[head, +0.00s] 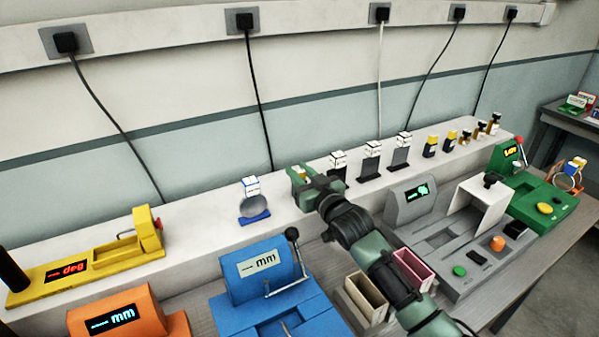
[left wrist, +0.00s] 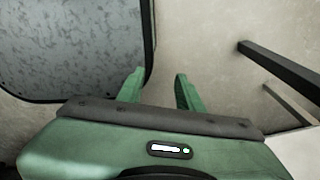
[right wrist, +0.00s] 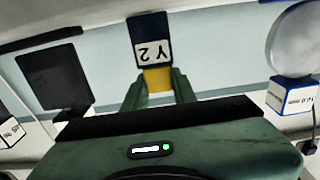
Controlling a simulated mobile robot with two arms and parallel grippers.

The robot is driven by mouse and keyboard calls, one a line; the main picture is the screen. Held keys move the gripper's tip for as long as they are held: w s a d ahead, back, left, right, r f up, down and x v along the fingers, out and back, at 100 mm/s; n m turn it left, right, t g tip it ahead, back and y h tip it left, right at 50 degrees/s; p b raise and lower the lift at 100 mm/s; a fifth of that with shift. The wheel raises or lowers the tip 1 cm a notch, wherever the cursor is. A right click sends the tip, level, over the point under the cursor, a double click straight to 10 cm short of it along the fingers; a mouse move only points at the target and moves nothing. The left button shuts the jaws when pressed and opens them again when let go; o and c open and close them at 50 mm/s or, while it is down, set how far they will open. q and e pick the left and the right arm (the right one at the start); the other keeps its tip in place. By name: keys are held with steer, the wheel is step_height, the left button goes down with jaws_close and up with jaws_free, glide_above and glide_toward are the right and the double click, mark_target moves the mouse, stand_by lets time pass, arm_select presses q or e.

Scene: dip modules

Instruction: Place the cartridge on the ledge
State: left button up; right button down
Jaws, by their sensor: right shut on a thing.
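My right gripper (head: 303,176) is over the white ledge (head: 205,222) along the wall, between a round-dial item and a row of small gauges. In the right wrist view my right gripper (right wrist: 157,84) is shut on the cartridge (right wrist: 151,42), which has a dark body, a white label reading "Y2" and a yellow part between the fingers. In the head view the cartridge is mostly hidden by the gripper. I cannot tell whether it touches the ledge. My left gripper (left wrist: 158,84) is open and empty, away from the bench, over bare floor.
On the ledge stand a round-dial item (head: 252,203), dark-based gauges (head: 371,160) and several yellow-and-dark cartridges (head: 430,147) to the right. A yellow device (head: 90,262) sits at the left end. Blue (head: 262,290), grey and green machines stand in front. Cables hang behind.

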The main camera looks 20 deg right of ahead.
steer(key=shift+f, duration=0.1)
steer(key=c, duration=1.1)
jaws_free()
steer(key=shift+s, duration=0.2)
steer(key=s, duration=0.3)
steer(key=s+d+b, duration=0.1)
steer(key=s, duration=0.3)
steer(key=s+d, duration=0.1)
steer(key=s, duration=0.3)
steer(key=shift+s+d+b, duration=0.15)
steer(key=shift+s+b, duration=0.05)
steer(key=shift+b, duration=0.2)
